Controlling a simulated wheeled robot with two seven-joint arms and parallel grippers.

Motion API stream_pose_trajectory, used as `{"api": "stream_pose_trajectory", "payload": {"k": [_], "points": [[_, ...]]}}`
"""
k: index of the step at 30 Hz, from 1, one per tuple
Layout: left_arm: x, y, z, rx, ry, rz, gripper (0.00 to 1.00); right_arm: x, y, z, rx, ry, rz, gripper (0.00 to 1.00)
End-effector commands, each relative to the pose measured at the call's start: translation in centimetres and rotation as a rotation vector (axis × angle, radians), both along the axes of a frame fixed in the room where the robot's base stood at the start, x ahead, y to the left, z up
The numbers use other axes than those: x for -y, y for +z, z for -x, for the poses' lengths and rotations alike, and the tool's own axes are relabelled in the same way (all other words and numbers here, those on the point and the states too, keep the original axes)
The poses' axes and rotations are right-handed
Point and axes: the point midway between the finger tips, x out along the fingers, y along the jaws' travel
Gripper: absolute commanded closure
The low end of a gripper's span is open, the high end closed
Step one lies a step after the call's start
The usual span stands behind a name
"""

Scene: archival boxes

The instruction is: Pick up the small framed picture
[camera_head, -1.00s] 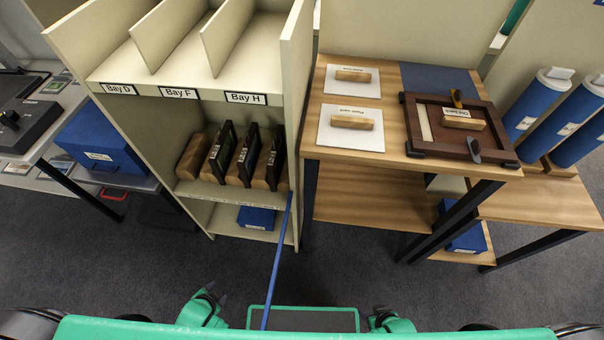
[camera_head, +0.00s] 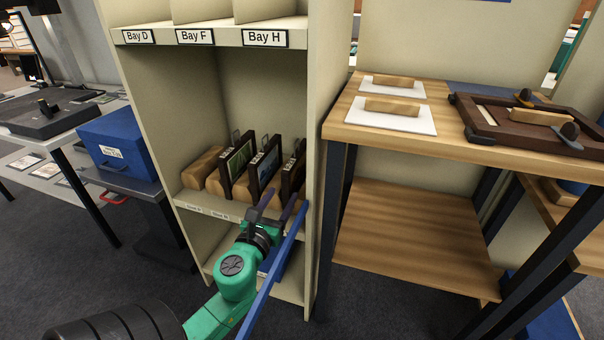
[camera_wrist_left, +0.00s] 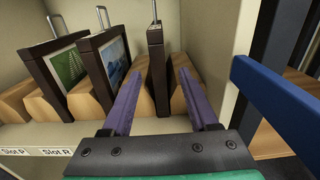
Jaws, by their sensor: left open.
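Several small dark-framed pictures stand upright between wooden blocks on a shelf. The left one (camera_head: 238,160) shows a green image, the middle one (camera_head: 264,170) a bluish landscape. The right one (camera_head: 291,172) is partly hidden in the head view; the left wrist view shows it nearly edge-on (camera_wrist_left: 157,60), with a metal loop on top. My left gripper (camera_head: 281,202) is open in front of the right picture. In the left wrist view its purple fingers (camera_wrist_left: 158,85) lie either side of that frame's lower part; I cannot tell whether they touch it. My right gripper is out of view.
A long blue bar (camera_head: 273,276) runs diagonally beside my left gripper. The shelf's right wall (camera_head: 329,120) stands close to the right picture. A wooden table (camera_head: 440,146) to the right holds white boards and a brown tray-like frame (camera_head: 500,125). A blue box (camera_head: 115,145) stands left.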

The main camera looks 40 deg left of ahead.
Motion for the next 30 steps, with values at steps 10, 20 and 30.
{"api": "stream_pose_trajectory", "payload": {"k": [10,20,30], "points": [[-2.1,0.0,-5.4,0.002,0.000,0.000,0.40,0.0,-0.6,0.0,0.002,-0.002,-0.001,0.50],[-2.6,-0.1,-6.8,-0.002,0.001,0.004,0.44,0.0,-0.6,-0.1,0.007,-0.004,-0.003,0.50],[-2.5,-0.1,-6.8,-0.002,0.000,0.005,1.00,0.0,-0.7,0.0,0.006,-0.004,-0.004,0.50]]}}
